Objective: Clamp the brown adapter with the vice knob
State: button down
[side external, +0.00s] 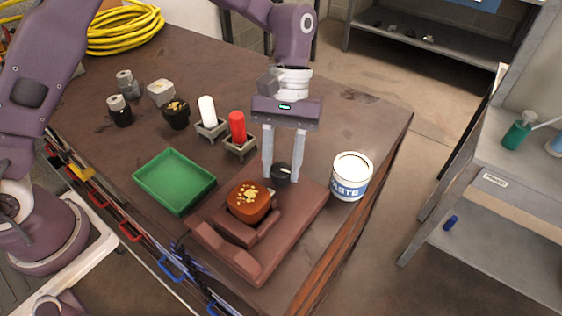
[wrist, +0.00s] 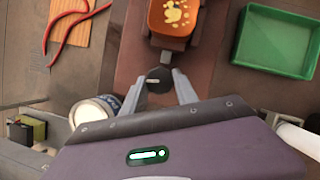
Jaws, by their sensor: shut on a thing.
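The brown adapter (side external: 249,201), orange-brown with a yellow paw-like print on top, sits in the brown vice (side external: 262,256) between its jaws. It also shows at the top of the wrist view (wrist: 174,18). I cannot tell whether both jaws touch it. The black vice knob (side external: 283,174) is at the vice's far end, and it shows in the wrist view (wrist: 159,80) with a pale mark on top. My gripper (side external: 282,176) points down with its fingers on either side of the knob, shut on it. In the wrist view the fingertips (wrist: 159,84) flank the knob.
A white paste tub (side external: 351,177) stands close to the right of my gripper. A green tray (side external: 174,180) lies left of the vice. Red (side external: 238,127) and white (side external: 207,110) cylinders stand in holders behind. Several dark and grey fittings (side external: 176,114) stand at the back left.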

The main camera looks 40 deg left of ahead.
jog(key=shift+d+m+y, duration=0.15)
jog(key=shift+m+y, duration=0.65)
jog(key=shift+m, duration=1.4)
jog(key=c, duration=1.2)
grip_release()
jog(key=shift+c, duration=0.2)
